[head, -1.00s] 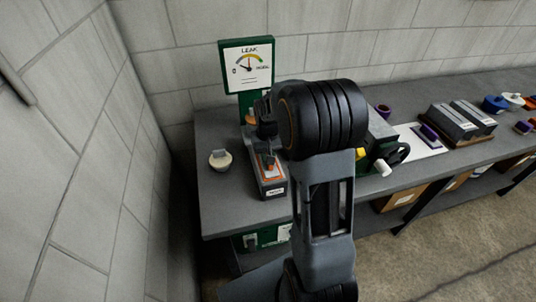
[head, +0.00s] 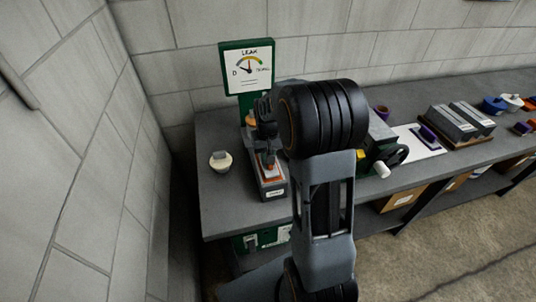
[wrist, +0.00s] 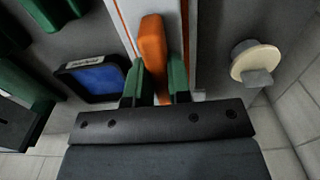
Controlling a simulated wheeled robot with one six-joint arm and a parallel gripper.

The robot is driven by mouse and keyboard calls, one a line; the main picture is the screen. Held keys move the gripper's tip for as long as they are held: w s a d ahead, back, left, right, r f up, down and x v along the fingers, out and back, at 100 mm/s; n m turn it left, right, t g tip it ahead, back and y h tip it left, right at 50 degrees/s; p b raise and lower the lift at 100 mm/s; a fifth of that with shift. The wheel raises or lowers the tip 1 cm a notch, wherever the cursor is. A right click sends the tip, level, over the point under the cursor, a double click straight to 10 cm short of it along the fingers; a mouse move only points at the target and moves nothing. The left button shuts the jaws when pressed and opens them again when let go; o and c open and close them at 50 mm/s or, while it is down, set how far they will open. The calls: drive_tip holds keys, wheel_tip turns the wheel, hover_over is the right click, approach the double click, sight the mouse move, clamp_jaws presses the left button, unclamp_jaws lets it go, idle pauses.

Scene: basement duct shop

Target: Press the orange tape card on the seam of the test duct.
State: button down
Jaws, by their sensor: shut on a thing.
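The test duct (head: 273,191) is a grey box with a white label on its near end, standing on the left part of the bench. My gripper (head: 266,155) points down over its top. In the wrist view, the green fingertips of my gripper (wrist: 155,85) are shut on the orange tape card (wrist: 152,45), which shows as an upright orange piece. Behind it runs a pale strip with thin orange edges on the duct top (wrist: 190,40). The card's lower edge and the seam under it are hidden, so I cannot tell whether they touch.
A green leak gauge (head: 247,66) stands behind the duct. A round cream knob-like piece (head: 221,161) lies to the left on the bench (head: 225,215). A green machine with a handwheel (head: 391,154) is to the right. A blue-faced dark piece (wrist: 92,78) shows in the wrist view.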

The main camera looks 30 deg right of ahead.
drive_tip(key=shift+r+p, duration=2.3)
drive_tip(key=shift+r, duration=1.15)
drive_tip(key=shift+d, duration=0.1)
